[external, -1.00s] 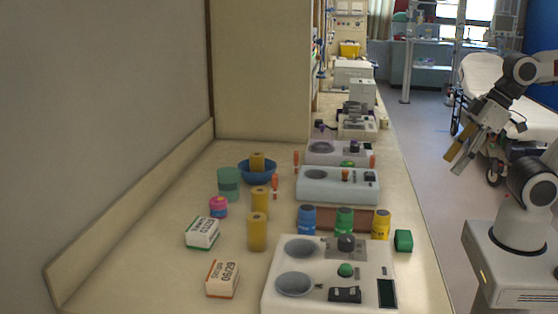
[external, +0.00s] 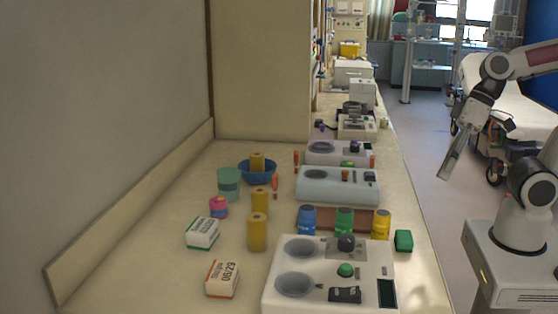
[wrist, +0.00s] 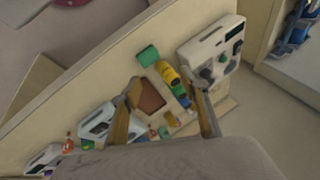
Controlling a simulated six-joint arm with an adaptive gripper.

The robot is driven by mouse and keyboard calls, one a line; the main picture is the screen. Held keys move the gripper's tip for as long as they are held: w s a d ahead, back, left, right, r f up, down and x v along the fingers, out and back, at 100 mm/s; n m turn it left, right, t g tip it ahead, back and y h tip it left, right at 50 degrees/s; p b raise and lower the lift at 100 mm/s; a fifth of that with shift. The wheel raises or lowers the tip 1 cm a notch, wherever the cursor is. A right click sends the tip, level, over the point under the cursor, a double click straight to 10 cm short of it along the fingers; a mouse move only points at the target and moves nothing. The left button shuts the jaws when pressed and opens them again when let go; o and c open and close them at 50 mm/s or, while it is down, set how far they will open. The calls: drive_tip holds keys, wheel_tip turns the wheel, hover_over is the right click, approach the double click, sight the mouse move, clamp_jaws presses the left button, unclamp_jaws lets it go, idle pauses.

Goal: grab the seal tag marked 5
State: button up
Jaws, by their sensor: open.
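No mark 5 is readable in either view, so I cannot tell which thing is the seal tag marked 5. Small orange upright pieces (external: 275,186) stand on the counter, too small to read. My gripper (external: 452,160) hangs in the air right of the counter, above the floor. In the wrist view, my gripper (wrist: 164,88) has its two fingers apart with nothing held; the counter with a brown tray (wrist: 152,97) shows beyond them.
The front left counter is bare.

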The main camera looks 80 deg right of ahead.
drive_tip(key=w+a+r+m+t+y, duration=0.1)
drive_tip(key=w+a+m+y, duration=0.1)
drive_tip(key=w+m, duration=0.45)
drive_tip(key=w+a+r+m+t+y, duration=0.1)
drive_tip(key=w+a+m+y, duration=0.25)
drive_tip(key=w, duration=0.55)
drive_tip(key=m+t+h, duration=0.7)
drive_tip(key=m+h, duration=0.1)
drive_tip(key=m, duration=1.4)
approach(275, 176)
drive_tip(key=shift+w+d+f+y, duration=0.15)
drive_tip(key=shift+w, duration=0.45)
drive_tip(key=shift+w+d+f+y, duration=0.1)
drive_tip(key=shift+w+f, duration=0.05)
drive_tip(key=shift+w, duration=0.4)
drive_tip(key=shift+x, duration=1.3)
drive_tip(key=shift+w+f, duration=0.1)
drive_tip(key=shift+w, duration=0.05)
